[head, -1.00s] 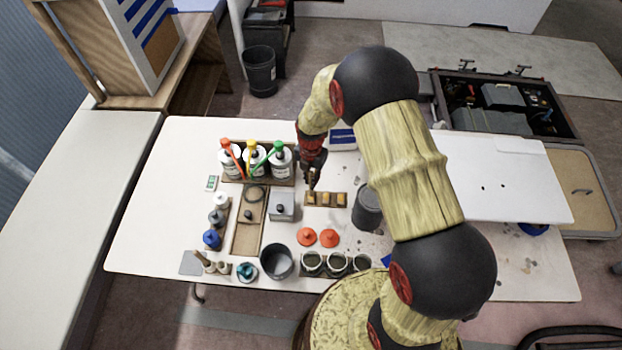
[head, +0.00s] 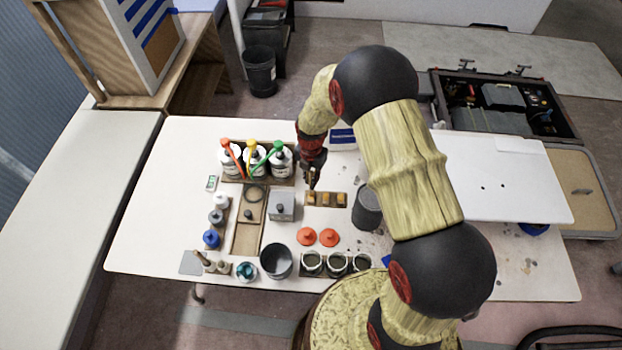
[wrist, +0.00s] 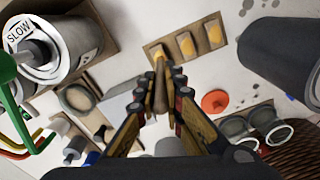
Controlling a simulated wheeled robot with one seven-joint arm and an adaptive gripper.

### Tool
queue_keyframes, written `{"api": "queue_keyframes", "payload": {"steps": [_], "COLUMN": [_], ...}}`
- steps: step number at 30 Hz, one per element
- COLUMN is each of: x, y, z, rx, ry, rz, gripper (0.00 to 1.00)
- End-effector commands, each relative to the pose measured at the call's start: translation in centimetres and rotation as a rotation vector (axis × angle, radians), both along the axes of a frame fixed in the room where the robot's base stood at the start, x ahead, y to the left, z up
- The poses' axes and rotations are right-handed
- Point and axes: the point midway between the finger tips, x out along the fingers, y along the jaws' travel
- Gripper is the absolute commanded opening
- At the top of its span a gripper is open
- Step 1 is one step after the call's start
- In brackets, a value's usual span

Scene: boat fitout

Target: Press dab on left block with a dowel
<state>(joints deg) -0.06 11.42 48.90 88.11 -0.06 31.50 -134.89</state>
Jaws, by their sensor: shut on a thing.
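A wooden strip (head: 334,205) on the white table bears three small blocks with yellow-orange tops. The left block (head: 311,198) is right below my gripper (head: 313,180); it also shows in the wrist view (wrist: 157,50). The middle block (head: 326,199) and right block (head: 341,199) stand beside it. My gripper is shut on a slim tan dowel (wrist: 158,84) that points at the left block. The dowel's tip overlaps the block's near end in the wrist view; I cannot tell whether they touch.
Several bottles with coloured spouts (head: 255,158) stand to the left. A grey box (head: 281,205), orange lids (head: 318,236) and open jars (head: 336,263) lie nearer. A dark canister (head: 367,208) stands to the right of the strip.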

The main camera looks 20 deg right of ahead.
Motion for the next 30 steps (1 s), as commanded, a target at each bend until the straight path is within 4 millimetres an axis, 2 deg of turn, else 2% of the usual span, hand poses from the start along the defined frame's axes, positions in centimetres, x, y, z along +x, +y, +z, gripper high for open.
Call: {"api": "queue_keyframes", "payload": {"steps": [5,30], "x": [-0.2,-0.1], "y": [0.0,0.0], "z": [0.5,6.7], "rx": [0.0,0.0], "ry": [0.003,0.0], "rz": [0.0,0.0], "gripper": [0.0,0.0]}}
